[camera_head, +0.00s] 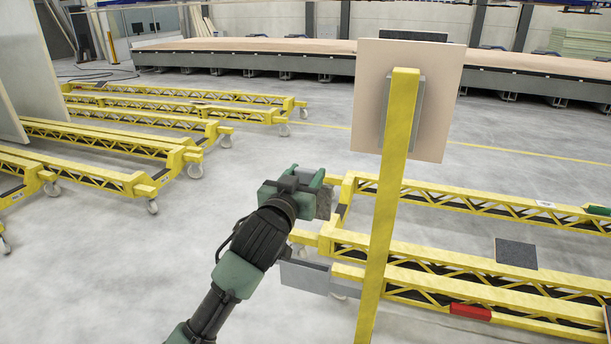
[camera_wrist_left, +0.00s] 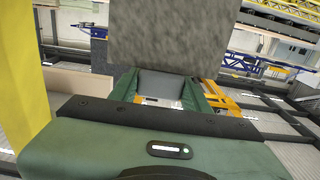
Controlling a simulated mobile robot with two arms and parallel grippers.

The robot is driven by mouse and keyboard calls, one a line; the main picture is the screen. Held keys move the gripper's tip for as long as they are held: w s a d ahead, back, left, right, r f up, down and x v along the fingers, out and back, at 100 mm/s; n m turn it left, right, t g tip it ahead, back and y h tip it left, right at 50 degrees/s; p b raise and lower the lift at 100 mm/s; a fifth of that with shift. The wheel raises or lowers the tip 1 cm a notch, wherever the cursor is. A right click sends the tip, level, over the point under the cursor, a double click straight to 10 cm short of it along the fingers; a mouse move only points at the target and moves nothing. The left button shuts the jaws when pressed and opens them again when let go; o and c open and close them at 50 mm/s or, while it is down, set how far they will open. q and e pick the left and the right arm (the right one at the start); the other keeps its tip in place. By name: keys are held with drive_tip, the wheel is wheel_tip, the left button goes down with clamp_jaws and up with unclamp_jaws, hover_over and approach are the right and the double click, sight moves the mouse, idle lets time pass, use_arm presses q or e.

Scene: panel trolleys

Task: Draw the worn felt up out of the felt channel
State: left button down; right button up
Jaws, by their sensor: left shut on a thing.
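My left gripper (camera_head: 318,188), green and black, is shut on the worn felt, a speckled grey piece (camera_head: 324,204). In the left wrist view the felt (camera_wrist_left: 180,35) fills the upper middle, beyond the green fingers (camera_wrist_left: 168,88). In the head view the felt is small and partly hidden by the gripper, left of the yellow post and above the trolley's near end. I cannot clearly make out the felt channel, nor whether the felt's lower edge is still in it. My right gripper is not in view.
A yellow post (camera_head: 390,200) with a pale panel (camera_head: 440,110) stands right of the gripper. A grey metal box (camera_head: 305,276) sits at the trolley's near end.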

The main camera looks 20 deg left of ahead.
use_arm(q)
drive_tip(key=shift+r+p, duration=4.5)
drive_tip(key=shift+r, duration=0.65)
drive_tip(key=shift+f, duration=0.15)
